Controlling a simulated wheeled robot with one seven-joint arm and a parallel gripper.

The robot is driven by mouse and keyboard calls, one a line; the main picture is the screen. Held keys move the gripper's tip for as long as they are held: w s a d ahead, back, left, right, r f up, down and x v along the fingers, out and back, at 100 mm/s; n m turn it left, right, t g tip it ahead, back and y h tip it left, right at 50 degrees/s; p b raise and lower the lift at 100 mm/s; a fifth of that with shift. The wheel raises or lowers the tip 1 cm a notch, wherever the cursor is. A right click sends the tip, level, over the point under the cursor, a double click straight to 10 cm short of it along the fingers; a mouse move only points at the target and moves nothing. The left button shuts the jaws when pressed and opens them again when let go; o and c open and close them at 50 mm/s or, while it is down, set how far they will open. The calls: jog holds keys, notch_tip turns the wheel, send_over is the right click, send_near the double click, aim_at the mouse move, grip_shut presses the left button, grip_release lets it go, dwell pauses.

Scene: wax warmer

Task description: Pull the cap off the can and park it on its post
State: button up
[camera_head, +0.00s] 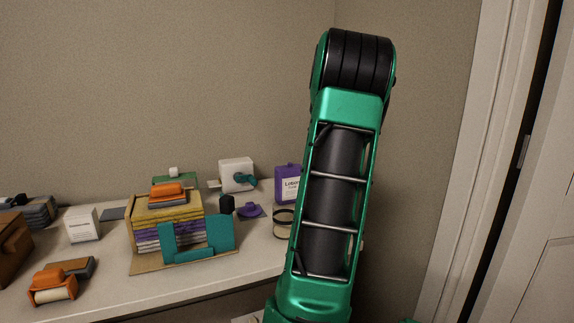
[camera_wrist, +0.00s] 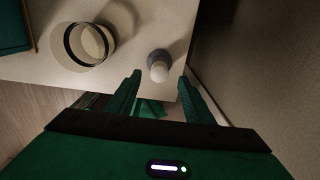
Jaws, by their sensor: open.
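My gripper (camera_wrist: 159,78) is open and empty in the wrist view, its two green fingers pointing toward a small upright item with a rounded whitish top (camera_wrist: 160,71) and a greyish body. That item stands near the table edge, between and just beyond the fingertips, with no clear contact. It may be the capped can, but I cannot tell for sure, nor where cap and body meet. I cannot make out the post with certainty. In the head view my arm hides the gripper and this part of the table.
A pale round vessel with a dark band (camera_wrist: 84,45) stands left of the item; it also shows in the head view (camera_head: 283,222). A purple labelled container (camera_head: 287,188), purple round piece (camera_head: 250,210) and teal-fronted rack (camera_head: 198,240) stand left of my arm. A wall lies right.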

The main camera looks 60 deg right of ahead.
jog(key=shift+r, duration=1.65)
jog(key=shift+r, duration=0.15)
notch_tip(320, 180, up, 11)
jog(key=shift+f, duration=0.2)
jog(key=shift+w, duration=0.1)
dwell(0.3)
